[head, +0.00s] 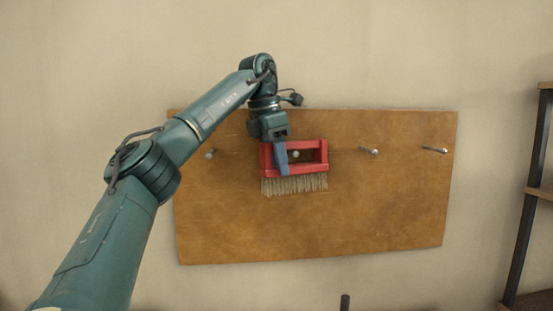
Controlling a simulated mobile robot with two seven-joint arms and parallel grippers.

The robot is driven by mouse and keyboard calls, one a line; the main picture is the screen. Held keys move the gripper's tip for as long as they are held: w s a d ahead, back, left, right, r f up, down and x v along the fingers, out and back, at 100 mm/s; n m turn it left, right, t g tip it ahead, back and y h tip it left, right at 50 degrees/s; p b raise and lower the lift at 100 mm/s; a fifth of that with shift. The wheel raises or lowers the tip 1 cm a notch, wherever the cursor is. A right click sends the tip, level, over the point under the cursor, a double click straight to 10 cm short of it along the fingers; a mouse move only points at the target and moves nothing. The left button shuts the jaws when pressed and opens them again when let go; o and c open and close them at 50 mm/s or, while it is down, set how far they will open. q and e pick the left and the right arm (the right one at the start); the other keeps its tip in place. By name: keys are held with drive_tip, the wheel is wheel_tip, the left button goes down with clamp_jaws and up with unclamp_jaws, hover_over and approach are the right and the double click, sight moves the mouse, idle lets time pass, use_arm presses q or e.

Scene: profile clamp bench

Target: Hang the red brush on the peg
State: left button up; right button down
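The red brush (319,158) has an open rectangular frame and pale bristles pointing down. It is in front of the brown board, left of its middle, tilted slightly. A grey peg (296,154) shows its end inside the frame's opening, just below the top bar; I cannot tell whether the bar touches it. My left gripper (281,159) comes from above, with one blue-grey finger across the front of the frame's left part. It appears shut on the brush; the other finger is hidden. My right gripper is not in view.
The brown board (220,225) on the beige wall has further pegs: one at the left (210,154), one right of the brush (370,151) and one at the far right (435,150). A dark-framed shelf (530,190) stands at the right edge. The board's lower part is clear.

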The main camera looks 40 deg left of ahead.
use_arm(q)
drive_tip(key=o, duration=0.3)
drive_tip(key=shift+a+f, duration=0.25)
drive_tip(key=shift+f, duration=0.05)
drive_tip(key=v, duration=0.6)
drive_tip(key=shift+d, duration=0.1)
drive_tip(key=shift+v, duration=1.05)
drive_tip(key=shift+d, duration=0.15)
